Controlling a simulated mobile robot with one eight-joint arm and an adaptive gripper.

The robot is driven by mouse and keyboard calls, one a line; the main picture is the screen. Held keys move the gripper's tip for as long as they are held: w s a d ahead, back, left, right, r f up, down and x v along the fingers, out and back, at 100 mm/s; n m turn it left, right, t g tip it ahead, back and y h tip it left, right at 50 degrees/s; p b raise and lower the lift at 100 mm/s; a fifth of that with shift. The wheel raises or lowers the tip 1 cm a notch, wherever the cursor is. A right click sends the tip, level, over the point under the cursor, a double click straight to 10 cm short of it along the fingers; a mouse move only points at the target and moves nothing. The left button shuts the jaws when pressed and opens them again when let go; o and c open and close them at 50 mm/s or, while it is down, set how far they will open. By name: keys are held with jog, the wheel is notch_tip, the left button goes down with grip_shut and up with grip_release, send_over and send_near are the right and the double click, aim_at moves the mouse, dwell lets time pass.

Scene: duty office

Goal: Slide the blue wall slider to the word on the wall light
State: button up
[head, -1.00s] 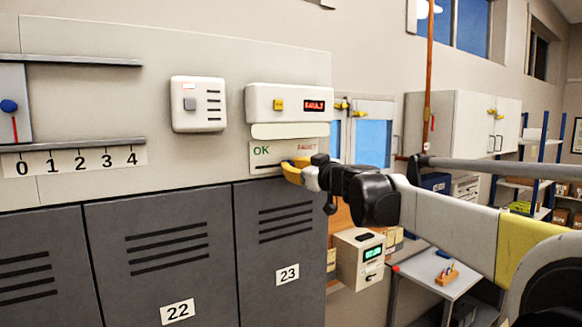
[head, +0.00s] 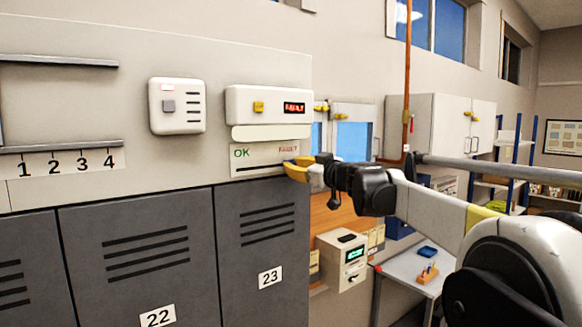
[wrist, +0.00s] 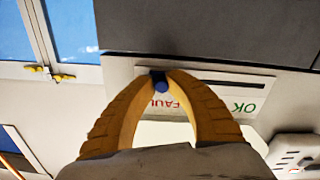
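The wall light (head: 268,105) is a white box with a yellow square and a small red display that reads FAULT. Below it, a pale slider plate (head: 262,152) carries a green OK at left, a red FAULT at right and a dark slot. The blue slider (wrist: 160,84) shows in the wrist view at the FAULT end of the slot, beside that word. My gripper (head: 290,171) is at the right end of the plate. In the wrist view its yellow fingertips close on both sides of the slider. The slider is hidden by the fingers in the head view.
A white box with a grey button (head: 176,106) is left of the light. Grey lockers (head: 268,225) stand below. A numbered rail (head: 65,162) is at far left. A small keypad box (head: 342,260) and a table (head: 408,272) are at lower right.

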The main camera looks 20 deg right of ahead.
jog(key=o, duration=0.3)
jog(key=shift+w+d, duration=0.1)
jog(key=shift+d, duration=0.1)
jog(key=shift+a, duration=0.1)
jog(key=shift+s, duration=0.2)
jog(key=v, duration=1.1)
jog(key=shift+s, duration=0.3)
